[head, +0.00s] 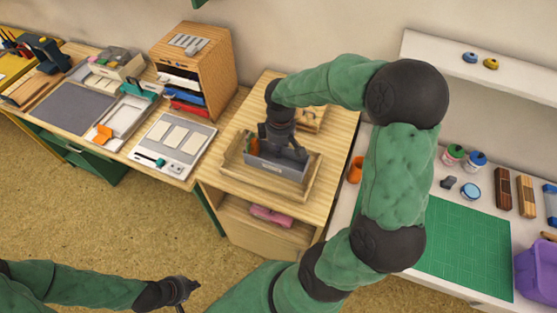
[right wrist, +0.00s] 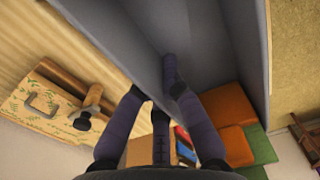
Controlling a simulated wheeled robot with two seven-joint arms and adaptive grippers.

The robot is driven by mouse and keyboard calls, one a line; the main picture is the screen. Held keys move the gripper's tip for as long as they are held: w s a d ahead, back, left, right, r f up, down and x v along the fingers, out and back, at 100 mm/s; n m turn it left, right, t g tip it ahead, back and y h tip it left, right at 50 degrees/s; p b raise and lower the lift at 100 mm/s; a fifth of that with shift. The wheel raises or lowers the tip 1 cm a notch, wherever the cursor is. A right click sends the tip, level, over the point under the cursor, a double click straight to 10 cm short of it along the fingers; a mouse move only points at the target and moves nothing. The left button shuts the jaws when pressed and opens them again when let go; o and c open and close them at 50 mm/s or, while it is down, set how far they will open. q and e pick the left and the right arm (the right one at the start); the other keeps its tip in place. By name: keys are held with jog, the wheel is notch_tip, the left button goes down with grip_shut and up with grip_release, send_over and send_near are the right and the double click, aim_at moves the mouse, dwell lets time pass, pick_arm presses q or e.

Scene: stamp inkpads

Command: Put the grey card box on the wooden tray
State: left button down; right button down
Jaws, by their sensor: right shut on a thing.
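The grey card box (head: 270,172) is over the wooden tray (head: 240,178), inside the outline of its rim, in the head view. I cannot tell whether its base touches the tray. My right gripper (head: 284,150) points down at the box and is shut on one of its long walls. In the right wrist view the fingers of my right gripper (right wrist: 150,85) straddle the wall of the grey card box (right wrist: 215,40), one inside and one outside. Orange and green cards (right wrist: 228,118) show in the box. My left gripper (head: 184,286) is low at left, away from the box; its fingers are too small to read.
A wooden organiser (head: 205,65) stands left of the tray's cabinet. A light wooden box with a handle (right wrist: 45,105) lies close behind the tray. An orange cup (head: 355,170) and a green cutting mat (head: 465,245) are on the right-hand table.

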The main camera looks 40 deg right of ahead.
aim_at(280, 161)
jog(key=shift+w+d+f, duration=0.1)
jog(key=shift+d+f, duration=0.05)
jog(key=shift+f, duration=0.8)
jog(key=shift+f+b, duration=0.65)
jog(key=shift+f, duration=1.5)
jog(key=shift+f, duration=0.2)
jog(key=c, duration=1.4)
grip_release()
notch_tip(280, 161, up, 12)
jog(key=p, duration=0.2)
jog(key=shift+r+p, duration=0.2)
jog(key=shift+p, duration=0.2)
